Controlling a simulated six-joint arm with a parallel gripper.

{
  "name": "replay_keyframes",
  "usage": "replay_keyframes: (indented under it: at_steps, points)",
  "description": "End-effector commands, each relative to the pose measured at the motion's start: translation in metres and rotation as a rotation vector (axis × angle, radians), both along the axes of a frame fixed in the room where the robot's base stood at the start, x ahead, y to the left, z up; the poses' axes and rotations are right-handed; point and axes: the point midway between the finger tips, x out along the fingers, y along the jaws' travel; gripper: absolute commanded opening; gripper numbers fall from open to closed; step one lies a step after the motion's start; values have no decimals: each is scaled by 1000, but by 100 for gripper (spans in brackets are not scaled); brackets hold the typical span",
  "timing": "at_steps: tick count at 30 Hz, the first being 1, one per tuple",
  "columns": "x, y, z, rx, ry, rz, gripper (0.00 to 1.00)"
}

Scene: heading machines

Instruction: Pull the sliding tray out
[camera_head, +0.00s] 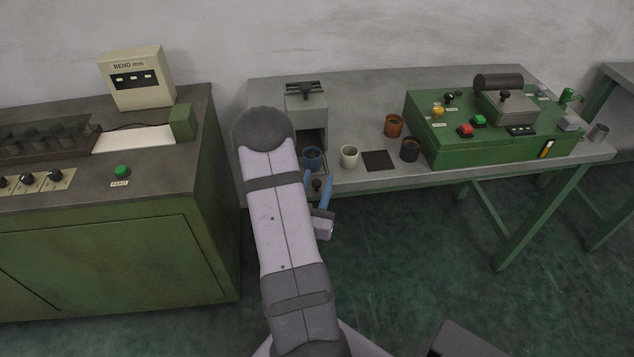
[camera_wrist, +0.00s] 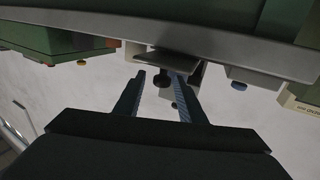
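The sliding tray (camera_wrist: 168,62) shows in the wrist view as a thin grey plate at the table edge, with a dark round knob (camera_wrist: 161,80) on its front. In the head view the knob (camera_head: 317,184) is at the table's front edge, below the grey housing (camera_head: 306,104). My gripper (camera_head: 318,182) has its two blue fingers apart, one on each side of the knob. In the wrist view my gripper (camera_wrist: 159,76) is open, with a gap between knob and fingers. My arm hides part of the tray and housing in the head view.
A green machine (camera_head: 470,135) stands farther right. The floor before the table is clear.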

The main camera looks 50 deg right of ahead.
Motion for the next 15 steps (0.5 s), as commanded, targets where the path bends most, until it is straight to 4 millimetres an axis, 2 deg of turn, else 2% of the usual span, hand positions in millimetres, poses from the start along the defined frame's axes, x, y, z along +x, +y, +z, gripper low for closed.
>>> replay_keyframes:
  at_steps: [8,15]
  points:
    - [0,0,24,-1,0,0,36]
    - [0,0,54,0,0,0,36]
